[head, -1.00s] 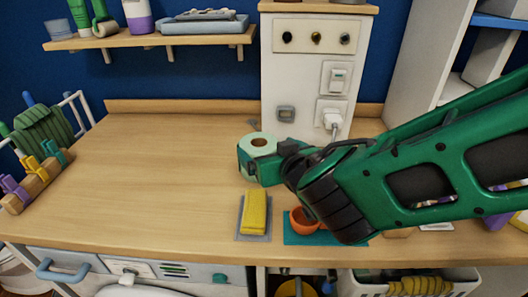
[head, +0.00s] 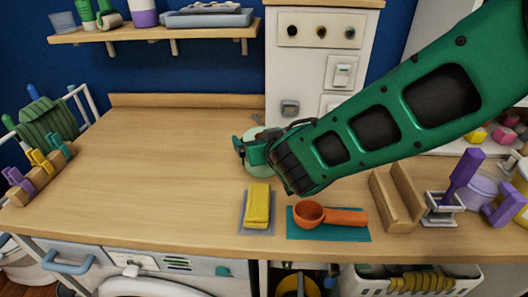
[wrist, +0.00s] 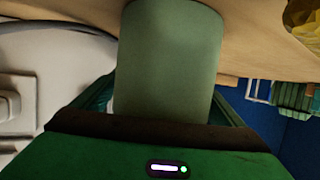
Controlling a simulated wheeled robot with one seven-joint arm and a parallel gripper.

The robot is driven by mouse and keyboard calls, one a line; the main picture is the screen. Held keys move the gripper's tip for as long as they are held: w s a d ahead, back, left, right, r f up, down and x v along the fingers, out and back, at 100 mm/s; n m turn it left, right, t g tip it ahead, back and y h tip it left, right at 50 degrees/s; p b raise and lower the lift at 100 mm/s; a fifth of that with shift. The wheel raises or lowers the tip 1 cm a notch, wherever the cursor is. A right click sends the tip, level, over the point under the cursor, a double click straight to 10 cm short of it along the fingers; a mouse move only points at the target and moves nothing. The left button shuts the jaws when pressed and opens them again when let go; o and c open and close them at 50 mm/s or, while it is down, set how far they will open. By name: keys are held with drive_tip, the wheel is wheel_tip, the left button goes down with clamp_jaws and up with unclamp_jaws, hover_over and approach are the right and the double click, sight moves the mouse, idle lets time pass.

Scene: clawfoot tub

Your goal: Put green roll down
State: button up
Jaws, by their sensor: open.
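The green roll (head: 254,132) is a pale green cylinder near the middle of the wooden worktop (head: 165,165), partly hidden behind my gripper in the head view. It appears upright, with its end against the wood. My gripper (head: 250,150) is open around the roll, with a finger on either side. In the wrist view the roll (wrist: 170,65) fills the space in front of the palm, between the dark green fingers (wrist: 168,105). Whether a finger still touches it cannot be told.
A yellow sponge (head: 257,204) on a grey pad and an orange scoop (head: 335,216) on a teal mat (head: 330,234) lie in front. A wooden holder (head: 395,205) stands right. A white panel cabinet (head: 295,75) stands behind.

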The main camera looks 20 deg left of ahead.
sight(257, 130)
drive_tip(key=c, duration=1.3)
drive_tip(key=shift+r, duration=0.5)
drive_tip(key=r, duration=0.3)
drive_tip(key=shift+s+a+r, duration=0.2)
drive_tip(key=shift+s+r, duration=0.1)
drive_tip(key=shift+r, duration=0.1)
drive_tip(key=s+a+r, duration=0.1)
drive_tip(key=s+r, duration=0.1)
drive_tip(key=s, duration=0.1)
drive_tip(key=s+a+r, duration=0.2)
drive_tip(key=s, duration=0.1)
drive_tip(key=s+a+r, duration=0.2)
drive_tip(key=s, duration=0.1)
drive_tip(key=shift+s+a+r, duration=0.15)
drive_tip(key=shift+s, duration=0.2)
